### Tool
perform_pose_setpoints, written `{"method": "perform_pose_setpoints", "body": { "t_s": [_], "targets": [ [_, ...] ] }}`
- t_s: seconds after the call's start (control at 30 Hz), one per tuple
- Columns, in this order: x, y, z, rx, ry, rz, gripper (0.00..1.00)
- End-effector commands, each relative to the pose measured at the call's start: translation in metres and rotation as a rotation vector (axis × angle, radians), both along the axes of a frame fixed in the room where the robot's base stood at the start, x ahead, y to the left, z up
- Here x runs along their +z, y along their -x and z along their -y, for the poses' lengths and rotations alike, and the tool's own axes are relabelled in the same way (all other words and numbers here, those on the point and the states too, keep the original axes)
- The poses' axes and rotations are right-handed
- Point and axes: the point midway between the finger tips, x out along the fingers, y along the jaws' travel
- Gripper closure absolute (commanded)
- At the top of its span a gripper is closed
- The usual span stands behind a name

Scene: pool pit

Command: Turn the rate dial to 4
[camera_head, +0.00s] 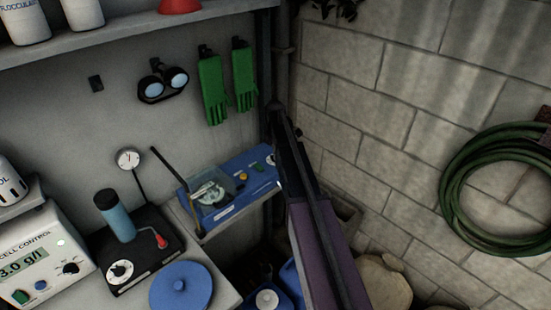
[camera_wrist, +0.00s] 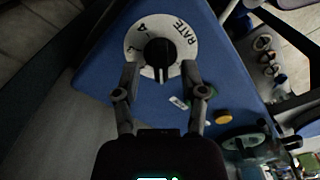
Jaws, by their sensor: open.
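The rate dial (camera_wrist: 158,54) is a black knob on a round white plate marked RATE, on a blue panel (camera_wrist: 105,75). A 4 shows at the plate's upper left, and another mark further left is hard to read. The knob's white pointer line faces down in the wrist view, toward my gripper (camera_wrist: 160,78). My gripper is open, its fingertips at the plate's lower edge, one each side of the pointer end. I cannot tell whether they touch it. In the head view the blue unit (camera_head: 225,213) shows, but my arm hides most of the dial.
A yellow button (camera_wrist: 224,117), a green button (camera_wrist: 208,92) and a small white label sit beside the dial. A clear-covered mechanism (camera_head: 211,190) is at the unit's left. A block wall with a hose (camera_head: 448,190) stands to the right.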

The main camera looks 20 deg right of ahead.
Motion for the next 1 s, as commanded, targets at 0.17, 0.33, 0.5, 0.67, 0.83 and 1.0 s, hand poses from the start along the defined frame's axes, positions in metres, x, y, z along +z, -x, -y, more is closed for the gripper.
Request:
{"method": "perform_pose_setpoints", "body": {
  "t_s": [0.17,0.33,0.5,0.67,0.83,1.0],
  "targets": [
    [-0.0092,0.0000,0.0001,0.000,0.000,0.000,0.46],
    [-0.0107,0.0000,0.0001,0.000,0.000,0.000,0.46],
    [-0.0104,0.0000,0.0000,0.000,0.000,0.000,0.46],
    [-0.0104,0.0000,0.0000,0.000,0.000,0.000,0.61],
    [-0.0104,0.0000,-0.0001,0.000,0.000,0.000,1.00],
    [-0.0104,-0.0004,0.0014,0.000,0.000,0.001,1.00]
  ]
}}
